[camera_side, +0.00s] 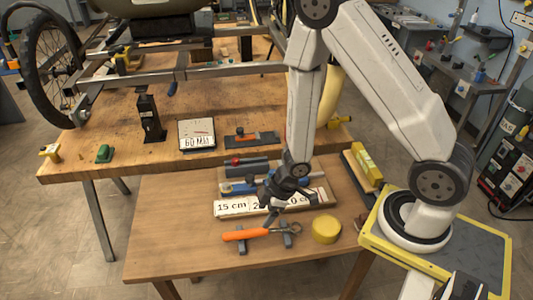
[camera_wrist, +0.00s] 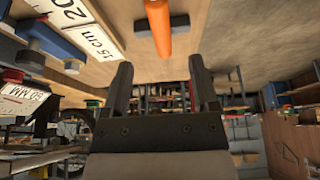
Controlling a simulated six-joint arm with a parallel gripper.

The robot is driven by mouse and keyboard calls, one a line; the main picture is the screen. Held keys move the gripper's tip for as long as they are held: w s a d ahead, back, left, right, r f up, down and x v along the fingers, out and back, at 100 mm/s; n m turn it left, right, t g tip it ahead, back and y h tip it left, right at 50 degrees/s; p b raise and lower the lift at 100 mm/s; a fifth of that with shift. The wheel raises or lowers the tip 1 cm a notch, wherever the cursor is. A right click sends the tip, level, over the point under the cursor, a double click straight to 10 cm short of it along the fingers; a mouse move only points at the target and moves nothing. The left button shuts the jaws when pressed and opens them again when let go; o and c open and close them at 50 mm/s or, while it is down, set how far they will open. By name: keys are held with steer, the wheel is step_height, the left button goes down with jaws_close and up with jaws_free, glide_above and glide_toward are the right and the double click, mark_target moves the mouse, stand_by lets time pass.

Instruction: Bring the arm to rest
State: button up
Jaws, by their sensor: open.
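My gripper (camera_side: 272,203) hangs low over the small front table (camera_side: 170,245), at the near edge of the "15 cm" sign board (camera_side: 230,207). In the wrist view my gripper (camera_wrist: 160,75) has its two dark fingers apart, with nothing between them. An orange-handled tool (camera_side: 245,234) lies on two small dark rests just in front of the gripper. Its orange handle (camera_wrist: 158,25) shows beyond the fingertips in the wrist view, apart from both fingers. The arm is bent at the elbow, with its forearm pointing down.
A yellow round piece (camera_side: 326,230) lies right of the tool. Grey and blue parts (camera_side: 245,178) sit behind the sign board. A yellow block (camera_side: 366,163) stands near my base. The higher wooden bench (camera_side: 90,152) behind carries the trike frame (camera_side: 180,74) and a "60 MM" box (camera_side: 197,135).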

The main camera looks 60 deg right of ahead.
steer(key=shift+d+r, duration=0.1)
stand_by(0.3)
steer(key=shift+w+d+r, duration=0.1)
steer(key=shift+w+r, duration=0.05)
steer(key=shift+r, duration=0.1)
steer(key=s+d+r+m+h, duration=0.1)
steer(key=r+m, duration=0.3)
steer(key=r, duration=0.4)
steer(key=s+d+r+m+h, duration=0.2)
steer(key=r+m, duration=0.3)
steer(key=r, duration=0.3)
steer(key=shift+s+d+g, duration=0.15)
steer(key=shift+s+g, duration=0.25)
steer(key=shift+r, duration=0.1)
